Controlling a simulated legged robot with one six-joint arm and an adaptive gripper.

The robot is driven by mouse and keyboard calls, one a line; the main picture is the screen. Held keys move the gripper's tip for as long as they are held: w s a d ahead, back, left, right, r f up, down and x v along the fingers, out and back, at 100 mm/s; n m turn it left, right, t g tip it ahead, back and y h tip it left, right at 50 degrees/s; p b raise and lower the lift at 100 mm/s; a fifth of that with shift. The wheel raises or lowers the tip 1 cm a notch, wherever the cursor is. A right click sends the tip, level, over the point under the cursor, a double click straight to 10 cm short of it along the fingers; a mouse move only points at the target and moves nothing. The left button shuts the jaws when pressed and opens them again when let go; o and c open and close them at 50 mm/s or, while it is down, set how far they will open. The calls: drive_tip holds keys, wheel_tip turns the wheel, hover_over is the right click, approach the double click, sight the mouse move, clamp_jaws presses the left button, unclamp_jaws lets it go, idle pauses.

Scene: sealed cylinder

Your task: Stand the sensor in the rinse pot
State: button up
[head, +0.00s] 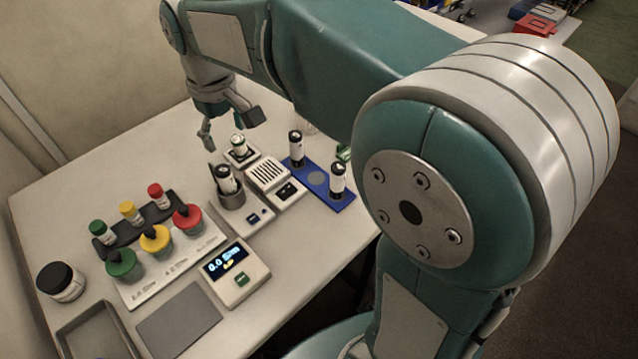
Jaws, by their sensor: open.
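My gripper (231,128) hangs open above the back of the table, its two fingers apart with nothing seen between them. A grey round pot (232,199) stands in front of it, with a black-and-white cylinder (227,178) standing in it, slightly tilted. I cannot tell for certain whether this pot is the rinse pot or this cylinder the sensor. Similar dark-topped cylinders stand on a blue tray, one at the back (296,147) and one at the front (338,181). A small white-and-dark cylinder (239,146) stands on a white block just below the gripper.
A meter reading 0.0 S/m (236,273) stands in front. Green (121,264), yellow (155,241) and red (188,219) pots sit on a white board, capped bottles behind. A dark-lidded jar (61,281) is at left. A grey mat (180,321) lies clear in front.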

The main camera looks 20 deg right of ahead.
drive_tip(key=s+d+f+m+t, duration=0.1)
drive_tip(key=s+d+m+t, duration=0.1)
drive_tip(key=s+d, duration=0.3)
drive_tip(key=s+d+f+m+t, duration=0.1)
drive_tip(key=s+d, duration=0.5)
drive_tip(key=s, duration=0.7)
drive_tip(key=m+t, duration=0.1)
drive_tip(key=m, duration=0.1)
drive_tip(key=shift+d+m+t, duration=0.25)
drive_tip(key=shift+m+t, duration=0.05)
drive_tip(key=shift+t, duration=0.1)
drive_tip(key=shift+w, duration=0.1)
